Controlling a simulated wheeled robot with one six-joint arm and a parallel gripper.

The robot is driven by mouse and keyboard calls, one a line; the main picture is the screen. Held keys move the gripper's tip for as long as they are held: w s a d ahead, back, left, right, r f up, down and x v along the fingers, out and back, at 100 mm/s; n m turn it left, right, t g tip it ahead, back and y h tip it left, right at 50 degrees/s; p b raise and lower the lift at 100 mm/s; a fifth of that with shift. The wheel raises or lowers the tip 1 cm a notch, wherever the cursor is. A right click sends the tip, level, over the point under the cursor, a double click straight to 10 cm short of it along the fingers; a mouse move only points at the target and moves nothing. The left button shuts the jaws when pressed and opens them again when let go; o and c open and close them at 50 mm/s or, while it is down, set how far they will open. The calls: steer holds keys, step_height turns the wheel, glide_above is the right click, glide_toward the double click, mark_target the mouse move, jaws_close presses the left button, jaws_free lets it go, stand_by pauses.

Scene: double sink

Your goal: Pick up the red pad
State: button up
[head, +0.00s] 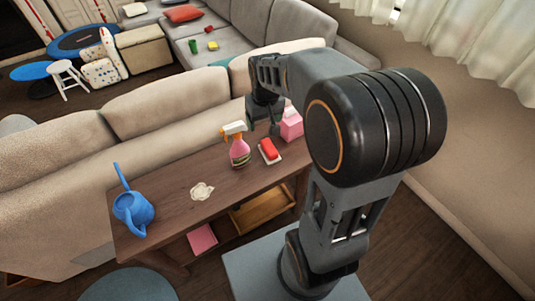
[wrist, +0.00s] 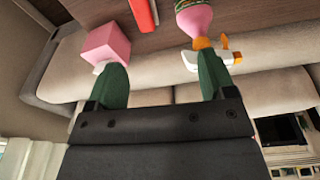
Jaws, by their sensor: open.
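In the wrist view the red pad (wrist: 141,14) shows at the top edge, partly cut off. My gripper (head: 262,125) is above the back of the table, beyond the pad and apart from it. In the wrist view its two green fingers (wrist: 161,64) are spread with nothing between them.
The spray bottle (head: 239,151) stands left of the pad and the pink box (head: 291,124) to its right. A crumpled white cloth (head: 202,191) and a blue watering can (head: 133,212) are farther left. A beige sofa (head: 160,110) backs the table (head: 175,180).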

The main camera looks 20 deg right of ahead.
steer(key=w+d+f+g+b, duration=0.1)
steer(key=w+d+f+b, duration=0.3)
steer(key=w+f, duration=0.6)
steer(key=p, duration=0.1)
glide_above(269, 146)
steer(key=shift+g, duration=0.3)
step_height(269, 146, down, 10)
steer(key=shift+r, duration=0.15)
steer(key=shift+f, duration=3.25)
steer(key=shift+c, duration=0.2)
steer(key=c, duration=0.9)
steer(key=shift+r, duration=0.15)
steer(key=shift+c, duration=0.3)
